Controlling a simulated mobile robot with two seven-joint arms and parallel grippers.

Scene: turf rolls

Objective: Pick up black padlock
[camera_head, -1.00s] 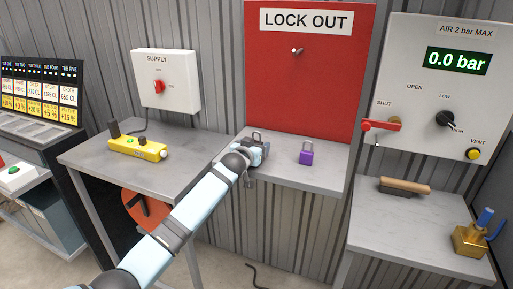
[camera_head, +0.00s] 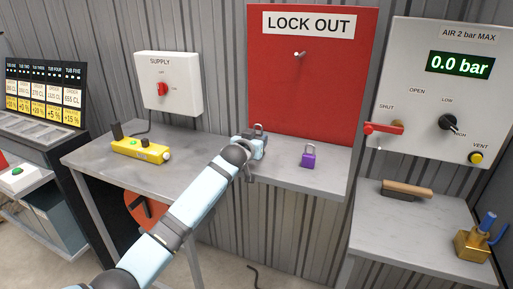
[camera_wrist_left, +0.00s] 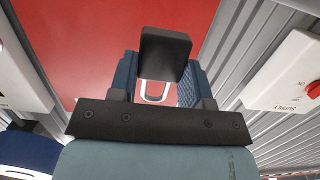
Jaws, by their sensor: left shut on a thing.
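The black padlock (camera_wrist_left: 165,58) is between the two blue fingers of my left gripper (camera_wrist_left: 158,80) in the left wrist view. Its dark body faces the camera and part of the pale shackle shows. In the head view my left gripper (camera_head: 254,145) is over the grey shelf in front of the red board. It is shut on the padlock and hides most of its body; the shackle stands above the fingers. The padlock appears slightly above the shelf, though the gap is hidden. My right gripper is out of view.
A purple padlock (camera_head: 309,157) stands on the shelf (camera_head: 328,172) to the right. The red LOCK OUT board (camera_head: 330,90) with a peg (camera_head: 299,55) is behind. A yellow control box (camera_head: 140,151) lies on the left table. A brush (camera_head: 406,189) lies on the right table.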

